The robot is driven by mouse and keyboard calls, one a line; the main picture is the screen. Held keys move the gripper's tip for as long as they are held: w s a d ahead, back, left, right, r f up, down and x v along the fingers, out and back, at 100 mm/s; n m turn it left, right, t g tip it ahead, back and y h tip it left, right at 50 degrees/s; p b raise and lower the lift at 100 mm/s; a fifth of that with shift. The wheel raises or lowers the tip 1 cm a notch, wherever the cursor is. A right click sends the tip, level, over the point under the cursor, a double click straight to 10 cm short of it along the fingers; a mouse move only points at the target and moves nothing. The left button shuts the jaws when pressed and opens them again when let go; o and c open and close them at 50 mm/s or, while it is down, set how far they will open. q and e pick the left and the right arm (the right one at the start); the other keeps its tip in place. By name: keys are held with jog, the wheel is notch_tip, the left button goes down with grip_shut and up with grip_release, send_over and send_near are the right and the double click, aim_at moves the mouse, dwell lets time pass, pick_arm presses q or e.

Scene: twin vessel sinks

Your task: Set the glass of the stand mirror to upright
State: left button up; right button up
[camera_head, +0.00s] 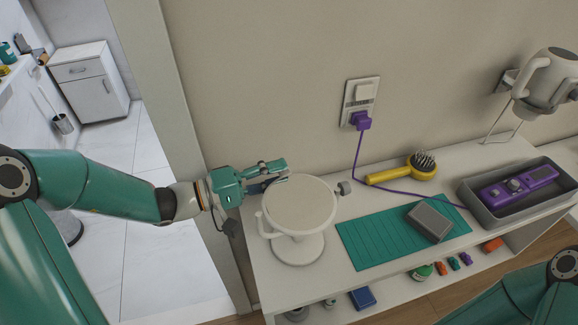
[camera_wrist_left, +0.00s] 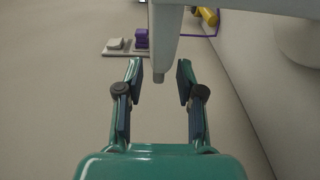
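The stand mirror (camera_head: 301,206) is white, on a round base (camera_head: 298,252) at the left of the counter. Its round glass is tilted well back, facing upward and toward the head camera. A grey knob (camera_head: 344,187) is at its right side and a white yoke arm (camera_head: 264,226) at its left. My left gripper (camera_head: 276,172) is just behind the upper left rim. In the left wrist view its fingers (camera_wrist_left: 160,83) are apart, with a white part of the mirror (camera_wrist_left: 165,45) reaching between the tips. Contact cannot be told. My right gripper is out of view.
A green mat (camera_head: 365,240) with a grey block (camera_head: 429,222) lies right of the mirror. A yellow brush (camera_head: 400,174) and a purple cord from the wall socket (camera_head: 361,93) are behind. A grey tray (camera_head: 478,205) stands at right. A doorway is at left.

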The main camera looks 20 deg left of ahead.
pick_arm(q)
jog(key=shift+x, duration=1.15)
grip_shut()
